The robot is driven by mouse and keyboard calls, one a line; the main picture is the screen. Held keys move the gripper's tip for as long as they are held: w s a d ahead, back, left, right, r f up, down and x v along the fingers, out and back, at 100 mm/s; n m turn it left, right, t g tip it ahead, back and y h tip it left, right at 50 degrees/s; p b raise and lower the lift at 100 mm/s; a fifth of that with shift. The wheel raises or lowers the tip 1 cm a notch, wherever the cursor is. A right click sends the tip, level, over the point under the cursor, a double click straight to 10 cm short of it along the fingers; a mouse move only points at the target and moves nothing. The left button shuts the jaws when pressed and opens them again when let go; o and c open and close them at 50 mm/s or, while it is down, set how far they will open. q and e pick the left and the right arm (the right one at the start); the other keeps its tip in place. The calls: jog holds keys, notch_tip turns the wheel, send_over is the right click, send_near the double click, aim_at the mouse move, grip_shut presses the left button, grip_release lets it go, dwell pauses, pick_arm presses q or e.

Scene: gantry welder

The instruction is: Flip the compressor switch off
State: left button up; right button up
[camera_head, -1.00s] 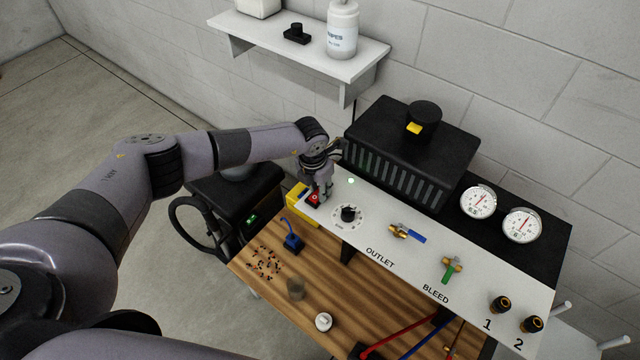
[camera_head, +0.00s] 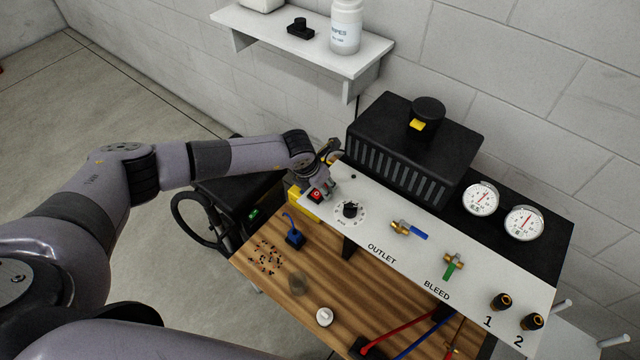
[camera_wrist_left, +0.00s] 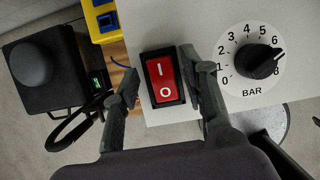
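The compressor switch (camera_head: 316,195) is a red rocker in a black frame at the left end of the white panel (camera_head: 380,225). In the left wrist view the rocker (camera_wrist_left: 164,80) shows "I" at the top and "O" at the bottom. I cannot tell for sure which end is pressed in. My left gripper (camera_head: 328,178) is just above and behind the switch. In the left wrist view its fingers (camera_wrist_left: 158,72) are spread, one on each side of the rocker, with nothing held. A small indicator (camera_head: 352,176) behind the dial looks dark. My right gripper is not in view.
A BAR dial (camera_head: 350,210) is close to the right of the switch. A yellow block (camera_head: 303,207) sits at the panel's left end. The black compressor housing (camera_head: 412,150) rises behind. Outlet (camera_head: 408,229) and bleed (camera_head: 453,265) valves lie further right.

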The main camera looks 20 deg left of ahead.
pick_arm(q)
jog(key=v, duration=1.2)
dwell(0.5)
